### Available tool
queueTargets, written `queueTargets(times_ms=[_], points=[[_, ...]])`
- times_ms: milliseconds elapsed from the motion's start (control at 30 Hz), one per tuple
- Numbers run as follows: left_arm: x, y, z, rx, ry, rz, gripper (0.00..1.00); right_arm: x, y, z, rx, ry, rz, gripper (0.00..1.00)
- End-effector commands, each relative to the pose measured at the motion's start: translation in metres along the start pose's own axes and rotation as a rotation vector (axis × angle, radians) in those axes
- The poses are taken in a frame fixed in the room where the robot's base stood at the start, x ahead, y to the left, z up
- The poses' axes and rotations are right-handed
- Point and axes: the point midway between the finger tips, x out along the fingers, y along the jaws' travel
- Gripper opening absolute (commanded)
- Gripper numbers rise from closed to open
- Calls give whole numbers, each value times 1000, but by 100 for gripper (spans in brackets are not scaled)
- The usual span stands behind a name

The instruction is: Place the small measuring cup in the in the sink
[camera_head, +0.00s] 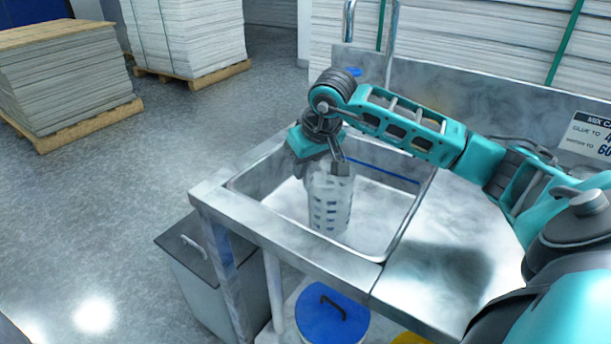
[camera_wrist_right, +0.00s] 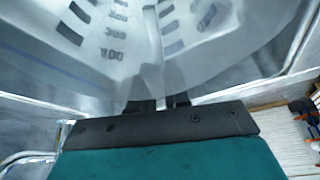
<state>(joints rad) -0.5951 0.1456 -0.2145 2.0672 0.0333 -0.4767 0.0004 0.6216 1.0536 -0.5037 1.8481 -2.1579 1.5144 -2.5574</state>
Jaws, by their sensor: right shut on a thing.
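The measuring cup (camera_head: 329,205) is translucent with dark graduation marks. In the head view it is upright inside the steel sink basin (camera_head: 382,212). I cannot tell whether its base touches the basin floor. My right gripper (camera_head: 341,170) is above the basin, shut on the cup's upper rim. In the right wrist view the cup's wall (camera_wrist_right: 120,40) with its printed marks fills the upper part, and the fingers of my right gripper (camera_wrist_right: 165,103) pinch it. My left gripper is not in view.
The steel counter (camera_head: 440,262) right of the basin is bare. A faucet (camera_head: 390,45) rises behind the basin. Below stand a blue-lidded bucket (camera_head: 322,318) and a grey bin (camera_head: 205,285). Pallets of stacked sheets (camera_head: 60,80) stand at the back left, with open floor before them.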

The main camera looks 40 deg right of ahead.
Motion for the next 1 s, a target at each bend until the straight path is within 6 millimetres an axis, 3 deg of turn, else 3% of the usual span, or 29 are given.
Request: queueTargets(times_ms=[133,467,500,733,1000], points=[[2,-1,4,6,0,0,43,20,0,9,1,-3,0,0],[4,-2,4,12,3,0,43,23,0,10,0,0,1,0],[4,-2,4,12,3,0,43,23,0,10,0,0,0,19],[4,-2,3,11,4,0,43,22,0,10,0,-1,0,41],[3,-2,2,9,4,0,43,21,0,9,0,-1,0,43]])
